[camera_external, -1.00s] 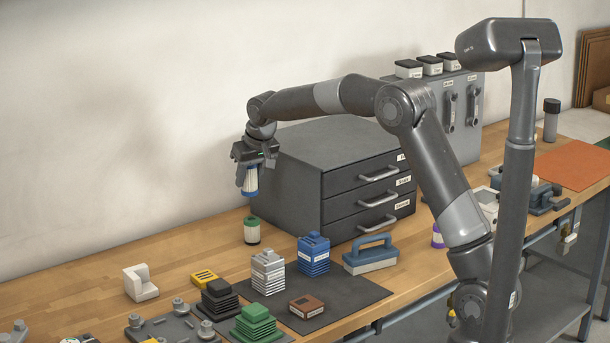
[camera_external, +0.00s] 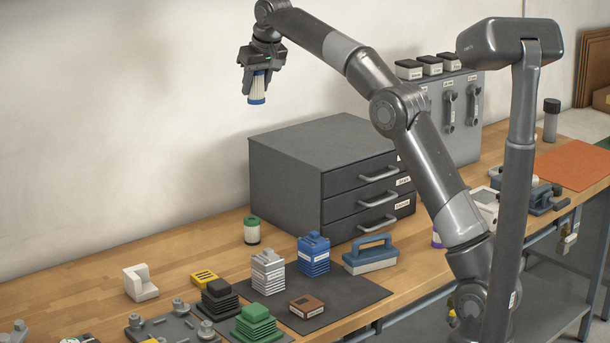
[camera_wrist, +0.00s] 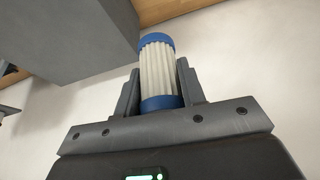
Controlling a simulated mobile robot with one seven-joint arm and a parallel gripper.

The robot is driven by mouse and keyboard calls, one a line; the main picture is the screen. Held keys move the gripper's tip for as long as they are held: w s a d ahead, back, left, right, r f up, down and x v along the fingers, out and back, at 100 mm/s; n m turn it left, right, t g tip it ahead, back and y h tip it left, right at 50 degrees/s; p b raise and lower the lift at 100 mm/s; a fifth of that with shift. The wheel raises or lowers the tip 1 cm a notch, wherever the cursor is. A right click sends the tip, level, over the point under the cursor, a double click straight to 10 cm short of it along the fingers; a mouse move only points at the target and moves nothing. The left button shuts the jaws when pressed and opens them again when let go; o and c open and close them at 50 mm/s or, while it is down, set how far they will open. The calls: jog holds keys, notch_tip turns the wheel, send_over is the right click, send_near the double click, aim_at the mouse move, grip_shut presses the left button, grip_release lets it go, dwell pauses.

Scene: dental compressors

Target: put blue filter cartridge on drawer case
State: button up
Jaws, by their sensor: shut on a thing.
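The blue filter cartridge (camera_external: 258,88) has a white pleated body and blue end caps. My gripper (camera_external: 258,72) is shut on it and holds it upright in the air, above and to the left of the drawer case. In the wrist view the cartridge (camera_wrist: 157,70) sits between the two fingers (camera_wrist: 158,92), with both blue caps showing. The drawer case (camera_external: 285,180) is a grey cabinet with labelled drawers and a bare flat top. It also shows in the wrist view (camera_wrist: 70,35) at the upper left.
A green-capped filter cartridge (camera_external: 252,230) stands on the bench left of the case. A grey cabinet (camera_external: 455,110) with white boxes on top stands behind it to the right. Stacked blocks and a blue-handled tool (camera_external: 371,254) stand in front.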

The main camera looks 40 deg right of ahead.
jog(key=s+d+m+h, duration=0.15)
jog(key=s+d, duration=0.25)
jog(key=d, duration=1.3)
jog(key=s+d+m, duration=0.2)
jog(key=s+d, duration=0.2)
jog(key=d, duration=1.2)
jog(key=w+a+f, duration=0.2)
jog(key=f, duration=0.2)
jog(key=w+a+f, duration=0.3)
jog(key=f, duration=0.1)
jog(key=w+a+f, duration=0.3)
jog(key=f, duration=0.1)
jog(key=shift+w+a, duration=0.15)
jog(key=shift+w, duration=0.1)
jog(key=shift+f, duration=2)
jog(key=shift+f, duration=0.15)
jog(key=o, duration=1)
jog(key=shift+o, duration=0.2)
